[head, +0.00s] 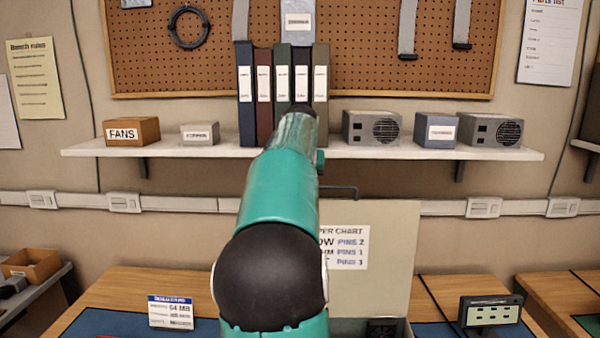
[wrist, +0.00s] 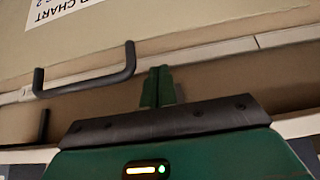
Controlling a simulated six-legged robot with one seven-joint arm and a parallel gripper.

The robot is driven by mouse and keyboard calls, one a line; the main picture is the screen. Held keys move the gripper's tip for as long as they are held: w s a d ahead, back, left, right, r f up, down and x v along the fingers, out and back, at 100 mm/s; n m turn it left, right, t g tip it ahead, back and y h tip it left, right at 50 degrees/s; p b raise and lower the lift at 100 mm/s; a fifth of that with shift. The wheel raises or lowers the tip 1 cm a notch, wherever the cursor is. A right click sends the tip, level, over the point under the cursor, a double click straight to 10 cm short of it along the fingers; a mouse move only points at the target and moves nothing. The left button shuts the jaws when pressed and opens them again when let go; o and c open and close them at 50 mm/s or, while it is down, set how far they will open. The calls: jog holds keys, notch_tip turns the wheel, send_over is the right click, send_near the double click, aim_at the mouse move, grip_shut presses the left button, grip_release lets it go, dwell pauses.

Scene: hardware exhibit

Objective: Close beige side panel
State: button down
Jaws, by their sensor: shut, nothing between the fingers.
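The beige side panel (head: 392,275) stands upright behind my arm in the head view, with a white paper chart on its face. A dark bar handle (head: 340,190) shows at its top edge. In the wrist view the handle (wrist: 88,82) is left of my gripper (wrist: 158,88), and part of the chart (wrist: 60,8) shows at the upper left. My gripper's green fingers are together and empty, apart from the handle in the picture. I cannot tell how near they are to the panel. My arm hides the panel's left part, and the gripper's fingers are not visible in the head view.
A wall shelf (head: 400,153) with binders (head: 284,95) and several small boxes runs behind my arm. A small sign (head: 170,312) stands on the wooden bench (head: 120,285) at left. A dark device (head: 490,312) stands at right. A dark part (head: 385,328) shows below the panel.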

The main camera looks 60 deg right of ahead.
jog(key=shift+s+a+f, duration=0.25)
jog(key=shift+a+f, duration=0.2)
jog(key=shift+a, duration=0.15)
jog(key=shift+s+a+f, duration=0.25)
jog(key=shift+a+f, duration=0.2)
jog(key=shift+a, duration=0.15)
